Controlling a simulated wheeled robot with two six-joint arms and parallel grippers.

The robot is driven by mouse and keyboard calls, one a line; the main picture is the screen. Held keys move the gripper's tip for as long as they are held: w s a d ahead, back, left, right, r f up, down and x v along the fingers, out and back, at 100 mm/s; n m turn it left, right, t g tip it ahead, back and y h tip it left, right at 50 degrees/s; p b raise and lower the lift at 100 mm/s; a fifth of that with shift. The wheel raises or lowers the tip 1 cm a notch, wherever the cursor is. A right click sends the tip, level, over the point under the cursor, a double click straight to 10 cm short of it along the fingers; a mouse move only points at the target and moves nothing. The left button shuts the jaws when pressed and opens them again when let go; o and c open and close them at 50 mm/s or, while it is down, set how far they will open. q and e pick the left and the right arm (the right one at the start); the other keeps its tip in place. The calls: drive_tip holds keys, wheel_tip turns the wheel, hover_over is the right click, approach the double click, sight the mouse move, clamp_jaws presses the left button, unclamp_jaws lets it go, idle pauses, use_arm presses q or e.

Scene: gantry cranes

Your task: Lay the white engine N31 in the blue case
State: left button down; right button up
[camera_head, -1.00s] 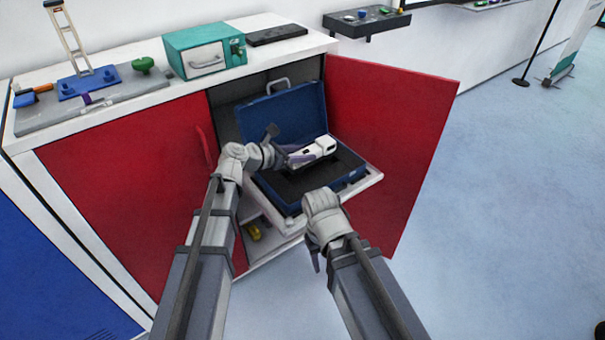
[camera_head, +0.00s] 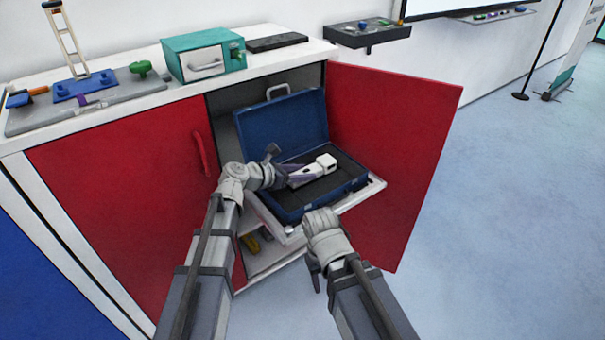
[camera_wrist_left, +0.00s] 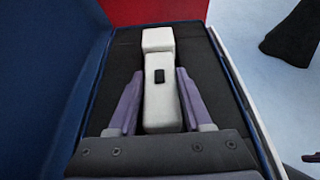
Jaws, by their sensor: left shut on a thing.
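The white engine (camera_head: 313,170) is a long white block with a small dark patch on top, and it also shows in the left wrist view (camera_wrist_left: 159,95). My left gripper (camera_head: 290,174) is shut on it, with purple fingers along both sides in the left wrist view (camera_wrist_left: 157,100). The engine is over or in the dark-lined base of the open blue case (camera_head: 290,209); whether it touches the lining I cannot tell. The case lid (camera_head: 285,120) stands up at the back. My right gripper (camera_head: 315,275) is low in front of the case, its fingers mostly hidden.
The case sits on a white pull-out shelf (camera_head: 368,194) of the cabinet. The red door (camera_head: 395,140) stands open on the right, and another red door (camera_head: 125,190) is closed on the left. A teal box (camera_head: 205,54) and a grey tray (camera_head: 50,117) are on the cabinet top.

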use_arm(q)
drive_tip(key=shift+c, duration=1.6)
unclamp_jaws()
drive_tip(key=shift+f, duration=0.15)
drive_tip(key=shift+r, duration=0.3)
drive_tip(key=p+v, duration=0.4)
drive_tip(key=v, duration=0.6)
drive_tip(key=shift+s+a+p, duration=0.2)
drive_tip(key=shift+p, duration=0.1)
drive_tip(key=shift+s+a+r, duration=0.2)
drive_tip(key=shift+s+a, duration=0.15)
drive_tip(key=shift+a, duration=0.25)
